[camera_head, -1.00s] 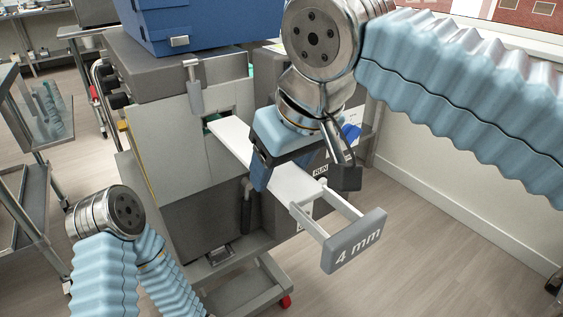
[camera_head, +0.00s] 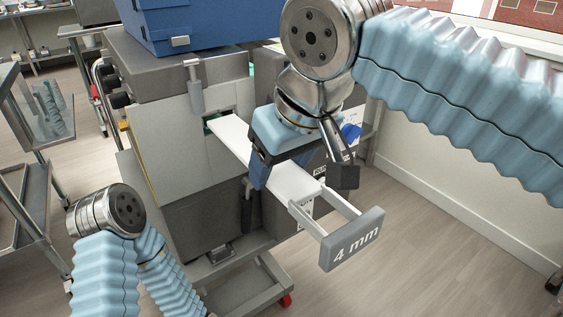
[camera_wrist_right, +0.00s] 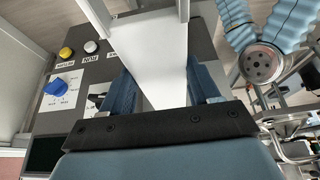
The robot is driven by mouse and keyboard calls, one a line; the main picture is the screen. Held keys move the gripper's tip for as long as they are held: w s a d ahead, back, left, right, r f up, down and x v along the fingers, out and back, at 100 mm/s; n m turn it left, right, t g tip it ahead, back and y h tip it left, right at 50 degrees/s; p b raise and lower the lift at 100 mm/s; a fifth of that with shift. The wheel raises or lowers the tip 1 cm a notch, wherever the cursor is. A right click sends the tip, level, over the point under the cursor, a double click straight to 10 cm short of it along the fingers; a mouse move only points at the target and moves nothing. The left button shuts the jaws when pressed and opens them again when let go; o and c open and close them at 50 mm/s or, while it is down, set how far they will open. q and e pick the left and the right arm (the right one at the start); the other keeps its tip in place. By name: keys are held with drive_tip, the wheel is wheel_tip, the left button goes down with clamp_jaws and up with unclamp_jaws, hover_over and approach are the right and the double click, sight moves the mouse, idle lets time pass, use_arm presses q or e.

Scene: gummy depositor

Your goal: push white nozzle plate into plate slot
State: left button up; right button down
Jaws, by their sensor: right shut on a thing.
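The white nozzle plate (camera_head: 296,184) is long and flat, with a grey handle (camera_head: 352,240) marked "4 mm" at its near end. Its far end is at the plate slot (camera_head: 217,122) in the machine's grey front; how deep it sits is unclear. My right gripper (camera_head: 300,164) is shut on the plate partway along its length and hides part of it. In the right wrist view the plate (camera_wrist_right: 160,50) runs between the two blue fingers. My left arm shows at lower left, but its gripper is out of view.
The grey machine (camera_head: 180,170) stands on a wheeled cart (camera_head: 245,290). A panel with a blue knob (camera_wrist_right: 62,85) and a yellow button (camera_wrist_right: 66,53) is beside the plate.

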sight(240, 134)
drive_tip(key=shift+w+a, duration=0.55)
drive_tip(key=shift+w, duration=0.25)
drive_tip(key=shift+w+a, duration=0.55)
drive_tip(key=shift+w, duration=0.2)
drive_tip(key=shift+w+a, duration=0.55)
drive_tip(key=shift+w, duration=0.35)
drive_tip(key=shift+w+a, duration=0.9)
drive_tip(key=shift+w, duration=0.3)
drive_tip(key=shift+w+a, duration=0.9)
drive_tip(key=shift+w, duration=0.25)
drive_tip(key=shift+c, duration=0.8)
unclamp_jaws()
drive_tip(key=v, duration=1.2)
